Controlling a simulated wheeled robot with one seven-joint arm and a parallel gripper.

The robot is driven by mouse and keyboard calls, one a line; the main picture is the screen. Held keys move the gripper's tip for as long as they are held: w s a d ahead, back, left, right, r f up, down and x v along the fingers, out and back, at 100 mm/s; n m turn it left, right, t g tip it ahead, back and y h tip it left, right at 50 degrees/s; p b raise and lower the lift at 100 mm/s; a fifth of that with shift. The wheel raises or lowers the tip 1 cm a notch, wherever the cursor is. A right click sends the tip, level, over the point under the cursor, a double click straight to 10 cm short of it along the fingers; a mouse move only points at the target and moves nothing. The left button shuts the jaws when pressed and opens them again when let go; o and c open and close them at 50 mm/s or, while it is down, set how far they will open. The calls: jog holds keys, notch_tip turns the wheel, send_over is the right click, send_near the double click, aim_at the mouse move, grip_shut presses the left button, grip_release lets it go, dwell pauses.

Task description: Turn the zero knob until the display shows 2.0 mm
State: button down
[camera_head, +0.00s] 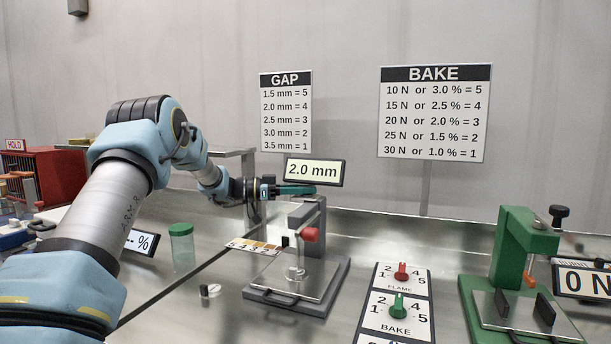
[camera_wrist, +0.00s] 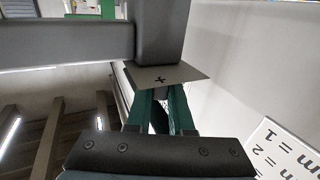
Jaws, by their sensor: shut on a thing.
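The display (camera_head: 314,171) above the gap gauge reads 2.0 mm. The gauge (camera_head: 308,215) is a grey stand with a red knob (camera_head: 310,235) on its side and a flat base plate. My gripper (camera_head: 300,190) is at the top of the stand, just under the display. Its green fingers (camera_wrist: 160,110) are shut on the zero knob, which they almost wholly hide. In the wrist view a small pale plate with a plus mark (camera_wrist: 166,76) lies just past the fingertips, by the grey stand (camera_wrist: 158,30).
A panel with a red flame knob (camera_head: 402,271) and a green bake knob (camera_head: 398,306) lies right of the gauge. A green press (camera_head: 513,245) stands farther right. A green-capped jar (camera_head: 182,247) stands left. GAP (camera_head: 286,112) and BAKE (camera_head: 434,113) signs are behind.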

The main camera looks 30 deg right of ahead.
jog(key=shift+m+g+y+p, duration=0.75)
jog(key=shift+m+g+y, duration=0.25)
jog(key=shift+m+g, duration=0.6)
jog(key=shift+g+y, duration=0.3)
jog(key=shift+g, duration=0.3)
jog(key=c, duration=0.8)
grip_release()
jog(key=shift+w, duration=0.1)
jog(key=b+v, duration=0.2)
jog(key=v, duration=0.8)
jog(key=shift+w+a, duration=0.2)
jog(key=shift+a, duration=0.05)
